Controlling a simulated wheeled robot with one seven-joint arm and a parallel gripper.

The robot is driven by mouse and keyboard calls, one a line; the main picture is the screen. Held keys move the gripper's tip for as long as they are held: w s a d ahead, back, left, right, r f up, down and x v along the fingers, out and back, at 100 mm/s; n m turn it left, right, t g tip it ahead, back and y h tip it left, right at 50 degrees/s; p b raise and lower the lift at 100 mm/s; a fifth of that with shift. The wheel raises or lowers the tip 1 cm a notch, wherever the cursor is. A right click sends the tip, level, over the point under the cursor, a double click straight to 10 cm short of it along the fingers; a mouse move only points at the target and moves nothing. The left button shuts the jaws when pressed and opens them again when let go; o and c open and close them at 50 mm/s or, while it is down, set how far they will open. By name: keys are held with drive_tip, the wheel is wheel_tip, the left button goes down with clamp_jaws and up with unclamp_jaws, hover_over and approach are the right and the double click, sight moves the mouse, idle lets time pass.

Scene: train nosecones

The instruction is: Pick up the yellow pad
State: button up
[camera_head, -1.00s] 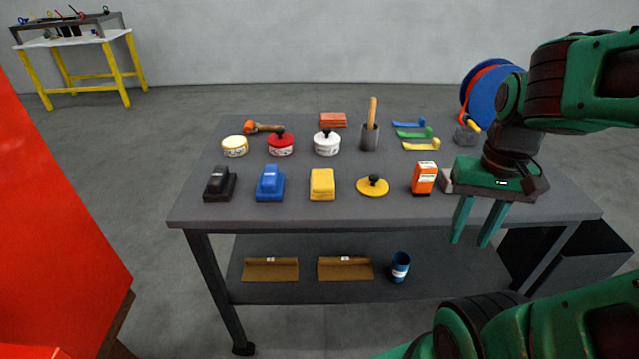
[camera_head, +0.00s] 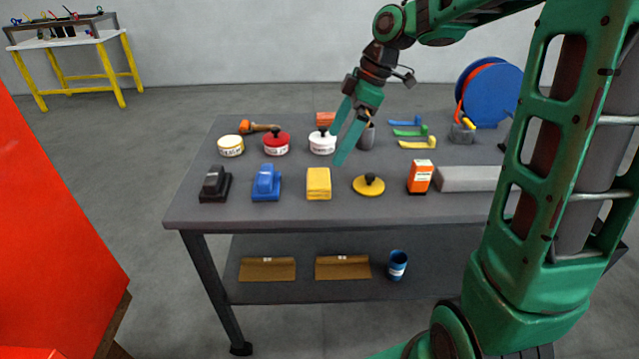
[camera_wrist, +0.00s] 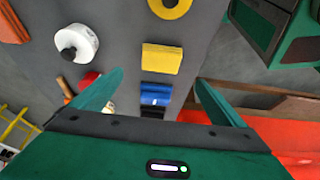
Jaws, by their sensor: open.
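A yellow block-shaped pad (camera_head: 318,184) lies in the front row on the grey table, between a blue block (camera_head: 266,184) and a round yellow disc with a black knob (camera_head: 368,185). My gripper (camera_head: 338,146) is open and empty, its fingers pointing down above the table, up and slightly right of the block in the head view. In the wrist view the yellow block (camera_wrist: 161,58) shows just beyond the open fingertips (camera_wrist: 160,77), roughly centred between them, not touched. The disc (camera_wrist: 170,7) is at the top edge.
A black block (camera_head: 215,184) and an orange box (camera_head: 420,177) stand in the same row. Behind are a red tin (camera_head: 276,144), a white tin (camera_head: 321,144) and a cream tin (camera_head: 231,146). A long grey block (camera_head: 468,179) lies right of the orange box.

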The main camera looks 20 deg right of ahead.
sight(319, 178)
drive_tip(key=x, duration=1)
drive_tip(key=shift+a+f, duration=0.2)
drive_tip(key=shift+f, duration=0.05)
drive_tip(key=c, duration=1.1)
